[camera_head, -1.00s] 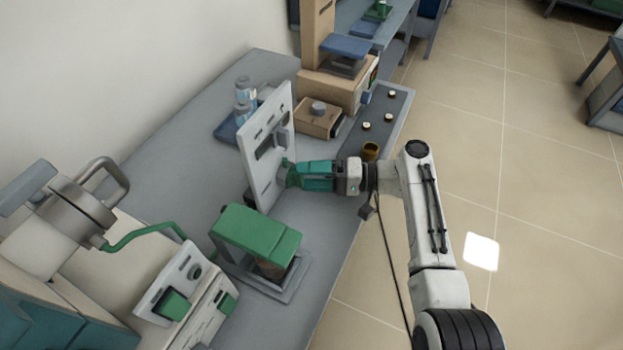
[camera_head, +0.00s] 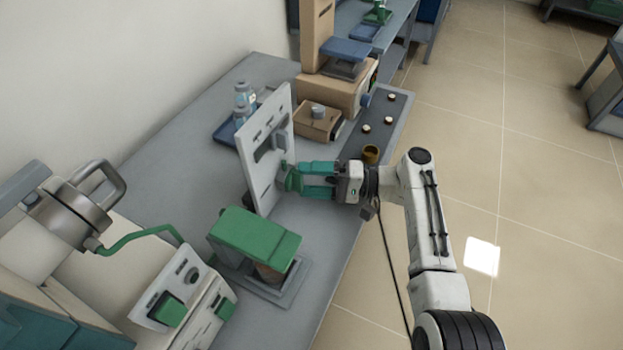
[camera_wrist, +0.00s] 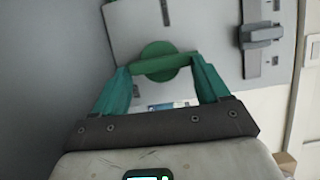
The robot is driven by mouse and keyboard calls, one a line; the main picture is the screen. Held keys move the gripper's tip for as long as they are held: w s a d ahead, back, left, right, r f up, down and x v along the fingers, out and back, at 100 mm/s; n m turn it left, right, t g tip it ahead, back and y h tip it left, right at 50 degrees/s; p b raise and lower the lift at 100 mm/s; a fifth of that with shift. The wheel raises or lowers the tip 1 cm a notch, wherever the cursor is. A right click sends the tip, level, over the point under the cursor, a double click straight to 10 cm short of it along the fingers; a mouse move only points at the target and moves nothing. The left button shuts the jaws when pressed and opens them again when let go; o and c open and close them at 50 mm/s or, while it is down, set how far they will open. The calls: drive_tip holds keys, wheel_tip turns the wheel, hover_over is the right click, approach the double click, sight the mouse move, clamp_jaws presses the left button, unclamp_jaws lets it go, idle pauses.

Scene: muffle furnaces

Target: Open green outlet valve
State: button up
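The green outlet valve (camera_head: 291,181) sits low on the front of an upright light-grey panel (camera_head: 262,172). In the wrist view the green valve (camera_wrist: 160,62) shows as a round knob with a bar handle across it. My gripper (camera_head: 303,179) is at the panel, its two teal fingers one above the other in the head view. In the wrist view my gripper (camera_wrist: 161,72) has one finger at each end of the bar, and both appear to touch it. The fingers are wide apart, with the bar's length between them.
A green-topped unit (camera_head: 257,236) stands on the bench close in front of the panel. Bottles (camera_head: 243,100) stand on a blue tray behind the panel.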

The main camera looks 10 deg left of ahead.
drive_tip(key=o, duration=0.4)
drive_tip(key=shift+d, duration=0.1)
drive_tip(key=d, duration=0.5)
drive_tip(key=d+b, duration=0.1)
drive_tip(key=d, duration=0.4)
drive_tip(key=shift+w+d, duration=0.2)
drive_tip(key=shift+d, duration=0.1)
idle(0.4)
